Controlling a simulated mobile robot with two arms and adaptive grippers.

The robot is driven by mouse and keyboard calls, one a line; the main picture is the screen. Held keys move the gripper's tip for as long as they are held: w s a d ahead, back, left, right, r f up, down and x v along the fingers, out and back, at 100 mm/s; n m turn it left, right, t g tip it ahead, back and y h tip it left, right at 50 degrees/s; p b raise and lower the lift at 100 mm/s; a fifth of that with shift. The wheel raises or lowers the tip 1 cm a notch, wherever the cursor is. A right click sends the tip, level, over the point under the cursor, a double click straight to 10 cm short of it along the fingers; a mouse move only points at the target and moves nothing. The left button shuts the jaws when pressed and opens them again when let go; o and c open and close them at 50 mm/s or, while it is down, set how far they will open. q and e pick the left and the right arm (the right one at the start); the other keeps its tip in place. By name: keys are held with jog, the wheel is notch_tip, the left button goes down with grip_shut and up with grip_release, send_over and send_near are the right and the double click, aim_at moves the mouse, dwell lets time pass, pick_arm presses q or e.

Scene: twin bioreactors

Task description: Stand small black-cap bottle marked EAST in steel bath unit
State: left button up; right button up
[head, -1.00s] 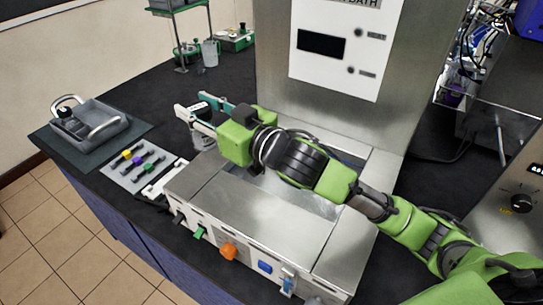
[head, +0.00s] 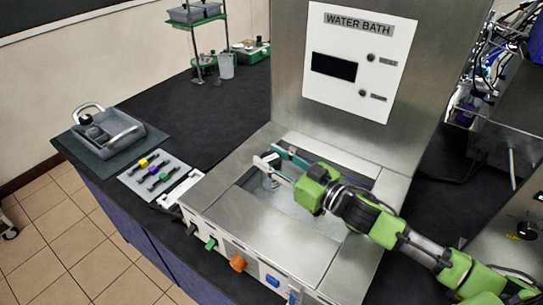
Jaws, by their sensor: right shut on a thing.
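My right gripper (head: 270,156) is shut on a small clear bottle (head: 270,182) with a dark cap, its fingers around the cap end. The bottle looks about upright, over the open well of the steel water bath (head: 268,222), in its back left part. I cannot tell whether it touches the bath floor, and its marking is too small to read. My left gripper is out of view.
A grey tray (head: 128,136) holding a black-capped item stands at the left on a dark mat. A white panel (head: 140,183) with coloured clips lies beside the bath. The upright WATER BATH panel (head: 357,55) rises behind.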

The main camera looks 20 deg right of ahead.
jog(key=shift+f, duration=0.1)
jog(key=shift+f+b, duration=0.3)
jog(key=shift+f, duration=0.3)
jog(key=o, duration=1.2)
